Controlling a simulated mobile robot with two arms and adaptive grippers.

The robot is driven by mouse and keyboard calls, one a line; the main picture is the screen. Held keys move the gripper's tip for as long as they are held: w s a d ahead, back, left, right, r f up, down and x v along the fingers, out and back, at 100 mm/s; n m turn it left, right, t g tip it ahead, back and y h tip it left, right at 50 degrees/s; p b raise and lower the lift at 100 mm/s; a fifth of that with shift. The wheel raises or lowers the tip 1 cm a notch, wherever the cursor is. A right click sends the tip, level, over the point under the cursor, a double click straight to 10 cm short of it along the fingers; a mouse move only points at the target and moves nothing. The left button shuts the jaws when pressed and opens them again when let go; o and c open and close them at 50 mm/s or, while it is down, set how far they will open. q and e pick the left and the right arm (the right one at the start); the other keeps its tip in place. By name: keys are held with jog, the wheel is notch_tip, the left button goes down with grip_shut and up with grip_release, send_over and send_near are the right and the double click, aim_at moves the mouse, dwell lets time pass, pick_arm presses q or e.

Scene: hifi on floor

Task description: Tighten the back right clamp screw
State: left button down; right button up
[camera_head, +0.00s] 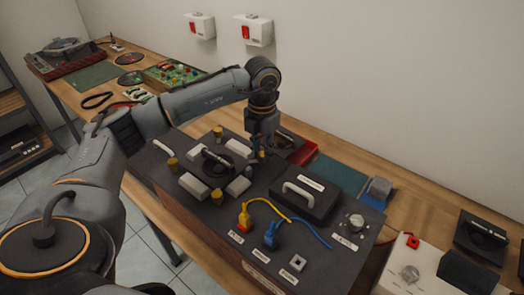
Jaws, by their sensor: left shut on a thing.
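A dark unit (345,262) on the bench carries a clamp area with pale blocks around a dark round part (217,162). Brass-coloured clamp screws stand around it, one at the back (218,131) and one at the left (173,164). My left gripper (260,150) points down at the back right corner of this area. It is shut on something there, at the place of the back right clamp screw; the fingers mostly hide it. My right gripper is out of view.
A black lid with a pale handle (300,196), a yellow plug (244,218) and a blue plug (271,237) with cables, and a knob (356,221) lie to the right. A red tray (301,151) is behind. A turntable (65,47) and a green circuit board (176,72) are farther left.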

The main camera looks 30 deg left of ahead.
aim_at(262, 154)
pick_arm(q)
jog(key=c, duration=1.1)
grip_release()
notch_tip(262, 154, up, 12)
jog(key=shift+r, duration=0.1)
